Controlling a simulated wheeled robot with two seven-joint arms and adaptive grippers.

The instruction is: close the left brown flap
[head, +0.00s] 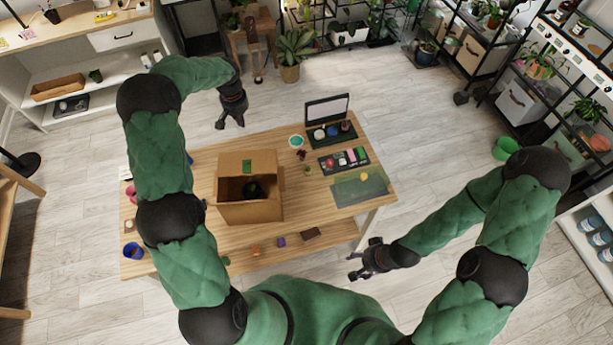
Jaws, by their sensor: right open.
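A brown cardboard box (262,211) stands on the wooden table, left of the table's middle. Its top is at least partly open, and a dark object (252,189) shows inside. A brown panel with a green patch (247,166) is on its far side. The left brown flap cannot be told apart clearly from the box's left edge. My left gripper (231,125) is beyond the far edge of the table, above and apart from the box, open and empty. My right gripper (360,260) is near the table's front right corner, open and empty, well away from the box.
The wooden table (300,222) also holds an open dark case (328,108), a tray of small items (344,160), a green mat (360,187) and a blue cup (132,250). Small items lie along the front edge. My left upper arm covers the table's left part.

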